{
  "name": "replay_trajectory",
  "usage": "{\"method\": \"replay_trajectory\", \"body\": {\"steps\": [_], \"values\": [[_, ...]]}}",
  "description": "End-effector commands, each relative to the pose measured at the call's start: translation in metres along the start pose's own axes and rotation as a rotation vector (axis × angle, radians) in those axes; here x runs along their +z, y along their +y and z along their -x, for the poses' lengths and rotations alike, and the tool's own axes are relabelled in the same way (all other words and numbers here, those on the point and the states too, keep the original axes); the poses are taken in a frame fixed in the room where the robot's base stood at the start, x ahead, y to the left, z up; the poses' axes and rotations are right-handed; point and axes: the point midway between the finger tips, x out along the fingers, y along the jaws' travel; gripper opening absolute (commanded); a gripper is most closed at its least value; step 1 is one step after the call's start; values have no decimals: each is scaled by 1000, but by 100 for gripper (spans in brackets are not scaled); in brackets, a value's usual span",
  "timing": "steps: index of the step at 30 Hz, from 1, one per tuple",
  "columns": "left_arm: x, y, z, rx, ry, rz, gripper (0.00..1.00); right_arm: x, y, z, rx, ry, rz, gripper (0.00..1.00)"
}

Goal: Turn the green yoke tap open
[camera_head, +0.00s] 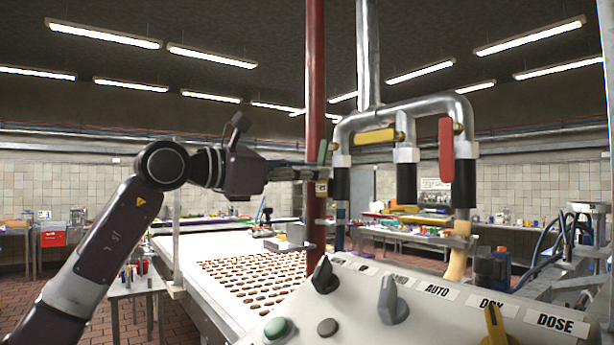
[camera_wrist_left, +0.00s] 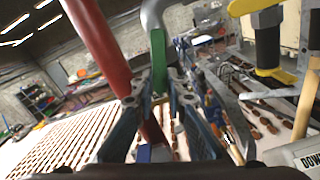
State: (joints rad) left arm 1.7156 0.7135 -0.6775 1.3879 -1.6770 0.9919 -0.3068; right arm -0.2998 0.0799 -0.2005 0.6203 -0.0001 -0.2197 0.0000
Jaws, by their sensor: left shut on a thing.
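The silver pipe yoke (camera_head: 420,105) hangs over the conveyor and carries three lever taps. The green tap handle (camera_head: 323,151) is at its left leg and is seen nearly edge-on. In the left wrist view the green handle (camera_wrist_left: 158,50) stands upright between my fingers. My left gripper (camera_head: 316,168) reaches in from the left and is shut on the green handle; its fingers also show in the left wrist view (camera_wrist_left: 160,92). The yellow handle (camera_head: 376,137) lies about level. The red handle (camera_head: 446,150) hangs vertically. My right gripper is not in view.
A red vertical pipe (camera_head: 315,70) stands close beside my left gripper. A control panel (camera_head: 420,310) with knobs is in front. The white conveyor (camera_head: 215,251) bears rows of brown biscuits. Side tables with clutter stand behind.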

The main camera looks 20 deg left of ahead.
Motion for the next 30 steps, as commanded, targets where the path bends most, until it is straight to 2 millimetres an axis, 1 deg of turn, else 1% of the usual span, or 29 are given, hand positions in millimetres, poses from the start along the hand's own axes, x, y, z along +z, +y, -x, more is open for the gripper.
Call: {"method": "replay_trajectory", "body": {"steps": [1,6,13,21,30], "values": [[0,-4,0,-1,-4,39,0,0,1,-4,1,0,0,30],[1,-9,0,1,-5,161,0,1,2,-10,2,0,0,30],[3,-13,0,1,-5,276,0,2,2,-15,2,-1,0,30],[5,-16,0,1,-5,333,0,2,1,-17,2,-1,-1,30],[6,-15,0,1,-6,339,0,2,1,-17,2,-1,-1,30]]}}
